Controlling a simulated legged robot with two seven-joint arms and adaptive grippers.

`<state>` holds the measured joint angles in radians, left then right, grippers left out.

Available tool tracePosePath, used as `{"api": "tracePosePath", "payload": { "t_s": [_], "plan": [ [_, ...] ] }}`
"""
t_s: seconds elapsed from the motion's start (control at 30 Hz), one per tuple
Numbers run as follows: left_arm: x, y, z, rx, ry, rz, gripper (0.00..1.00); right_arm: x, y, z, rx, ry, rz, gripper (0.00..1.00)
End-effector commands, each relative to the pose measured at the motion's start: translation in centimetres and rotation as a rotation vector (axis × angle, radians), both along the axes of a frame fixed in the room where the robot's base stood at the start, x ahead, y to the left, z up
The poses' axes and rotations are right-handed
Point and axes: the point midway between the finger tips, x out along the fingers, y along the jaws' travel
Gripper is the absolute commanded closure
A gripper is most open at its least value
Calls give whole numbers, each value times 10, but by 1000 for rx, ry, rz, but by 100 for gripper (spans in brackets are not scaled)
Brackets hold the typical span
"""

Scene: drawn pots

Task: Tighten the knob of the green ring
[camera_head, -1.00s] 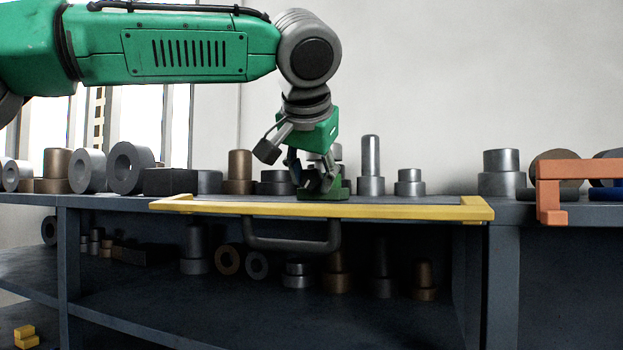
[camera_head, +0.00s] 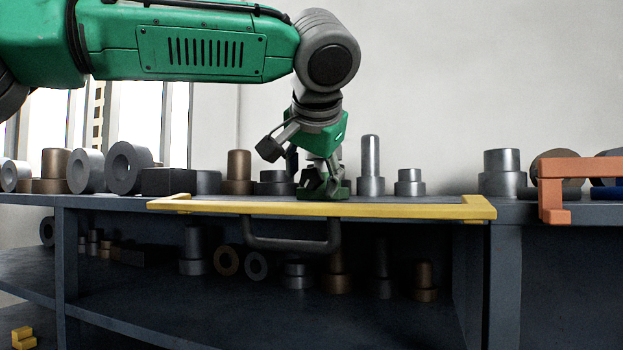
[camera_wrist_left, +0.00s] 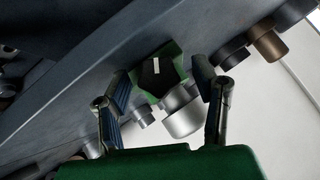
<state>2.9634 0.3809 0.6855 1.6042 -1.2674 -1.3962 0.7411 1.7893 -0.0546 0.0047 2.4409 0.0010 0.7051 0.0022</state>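The green ring (camera_head: 340,190) sits on the yellow-edged tray (camera_head: 340,209) on the bench, partly hidden by my left gripper (camera_head: 294,165) just above it. In the left wrist view the green ring (camera_wrist_left: 151,84) shows as an angular green body around a dark knob (camera_wrist_left: 158,73) with a white mark. The fingers of my left gripper (camera_wrist_left: 162,84) stand apart on either side of the ring there, and nothing is clasped between them. I cannot tell whether a finger touches the ring. My right gripper is not in view.
Metal cylinders (camera_head: 370,165) and rings (camera_head: 127,167) stand along the bench top close around the tray. A dark handle (camera_head: 292,246) hangs from the tray's front. An orange bracket (camera_head: 555,190) is at the right. More parts lie on the shelf below.

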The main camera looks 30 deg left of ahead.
Motion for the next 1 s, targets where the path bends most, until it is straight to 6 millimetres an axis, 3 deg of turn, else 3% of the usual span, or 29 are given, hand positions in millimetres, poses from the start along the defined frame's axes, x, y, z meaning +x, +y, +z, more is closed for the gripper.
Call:
{"api": "tracePosePath", "payload": {
  "t_s": [0.37, 0.8, 1.0],
  "plan": [
    [-7, -3, 3, -1, 3, 1, 46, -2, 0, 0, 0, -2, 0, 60],
    [-55, -43, 56, -2, 4, 0, 46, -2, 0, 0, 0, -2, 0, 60],
    [-68, -54, 70, -1, 5, 0, 46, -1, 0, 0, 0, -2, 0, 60]
  ]
}}
